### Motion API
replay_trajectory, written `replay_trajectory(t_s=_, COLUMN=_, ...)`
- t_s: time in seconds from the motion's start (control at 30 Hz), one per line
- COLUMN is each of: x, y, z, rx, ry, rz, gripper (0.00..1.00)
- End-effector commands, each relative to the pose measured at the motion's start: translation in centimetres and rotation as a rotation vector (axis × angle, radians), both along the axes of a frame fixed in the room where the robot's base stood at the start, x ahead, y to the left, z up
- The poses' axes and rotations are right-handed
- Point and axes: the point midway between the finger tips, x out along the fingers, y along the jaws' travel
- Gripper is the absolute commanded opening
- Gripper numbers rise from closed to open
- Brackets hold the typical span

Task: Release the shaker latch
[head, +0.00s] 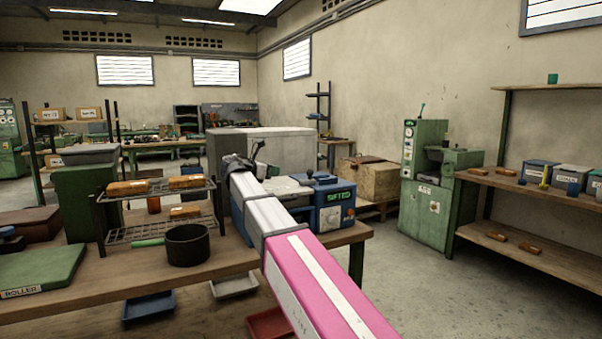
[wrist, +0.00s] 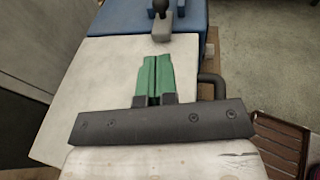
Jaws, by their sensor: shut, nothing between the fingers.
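The shaker appears to be the blue machine marked SIFTED (head: 334,215) on the bench, right of centre in the head view. In the wrist view its blue body (wrist: 110,18) lies at the top, with a pale flat plate (wrist: 95,85) nearer. A dark round-knobbed lever (wrist: 160,8) on a grey block stands at the top edge; it may be the latch. My gripper (wrist: 152,62) has its green fingers together and empty, over the pale plate, pointing towards the lever with a gap between. In the head view my arm hides the fingers and part of the machine.
A black curved handle (wrist: 212,82) sticks out at the plate's right. A large grey box (head: 285,150) stands behind the machine. A dark pot (head: 188,246) and wire rack (head: 150,232) stand left on the bench. Floor is open to the right.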

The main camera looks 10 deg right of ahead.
Motion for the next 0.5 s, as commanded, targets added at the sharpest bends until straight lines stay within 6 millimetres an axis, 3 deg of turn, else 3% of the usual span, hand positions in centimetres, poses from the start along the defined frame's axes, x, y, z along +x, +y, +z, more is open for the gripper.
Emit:
replay_trajectory(t_s=0.33, x=0.1, y=-0.2, z=0.0, rx=0.0, ry=0.0, rz=0.0, gripper=0.0)
replay_trajectory(t_s=0.5, x=0.9, y=-1.5, z=-0.3, rx=0.0, ry=-0.001, rz=-0.001, gripper=0.0)
